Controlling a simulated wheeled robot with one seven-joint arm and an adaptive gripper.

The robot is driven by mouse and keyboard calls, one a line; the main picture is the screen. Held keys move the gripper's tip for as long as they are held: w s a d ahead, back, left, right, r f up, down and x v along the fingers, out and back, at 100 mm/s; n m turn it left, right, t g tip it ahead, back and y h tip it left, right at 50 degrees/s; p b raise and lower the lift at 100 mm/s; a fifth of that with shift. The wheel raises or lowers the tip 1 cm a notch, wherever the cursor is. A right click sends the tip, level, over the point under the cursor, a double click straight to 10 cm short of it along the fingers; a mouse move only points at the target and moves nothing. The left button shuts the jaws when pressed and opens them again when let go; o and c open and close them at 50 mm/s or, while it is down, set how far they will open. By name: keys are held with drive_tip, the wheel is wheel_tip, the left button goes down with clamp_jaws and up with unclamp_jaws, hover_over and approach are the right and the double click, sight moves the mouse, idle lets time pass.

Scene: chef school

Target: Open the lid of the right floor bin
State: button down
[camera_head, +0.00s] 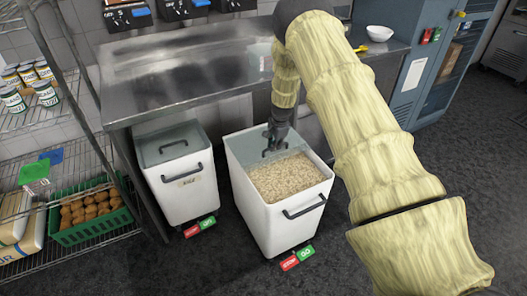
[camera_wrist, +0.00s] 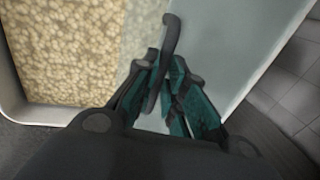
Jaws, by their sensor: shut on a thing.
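The right floor bin (camera_head: 255,215) is white and stands on the dark floor. Pale grain (camera_head: 285,180) shows inside it, and also on the left of the wrist view (camera_wrist: 60,50). Its grey lid (camera_head: 246,148) is raised at the back of the bin; in the wrist view the lid (camera_wrist: 225,45) fills the upper middle. My gripper (camera_head: 275,143) is at the lid's dark handle (camera_wrist: 170,38). In the wrist view the gripper's fingers (camera_wrist: 170,95) are shut around the handle. The fingers hide part of the handle.
A second white bin (camera_head: 190,198) with its lid down stands to the left. A steel table (camera_head: 180,75) overhangs behind both bins. A wire shelf (camera_head: 95,235) with a green crate (camera_head: 92,232) of brown items is at the left. Open floor lies in front.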

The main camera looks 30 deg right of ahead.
drive_tip(key=shift+w, duration=0.25)
drive_tip(key=c, duration=1.5)
unclamp_jaws()
drive_tip(key=shift+r, duration=0.1)
drive_tip(key=r, duration=0.4)
drive_tip(key=s+r, duration=0.1)
drive_tip(key=r, duration=0.2)
drive_tip(key=s+r, duration=0.1)
drive_tip(key=r, duration=0.3)
drive_tip(key=shift+s+d+r, duration=0.1)
drive_tip(key=shift+s+r, duration=0.1)
drive_tip(key=shift+r, duration=0.1)
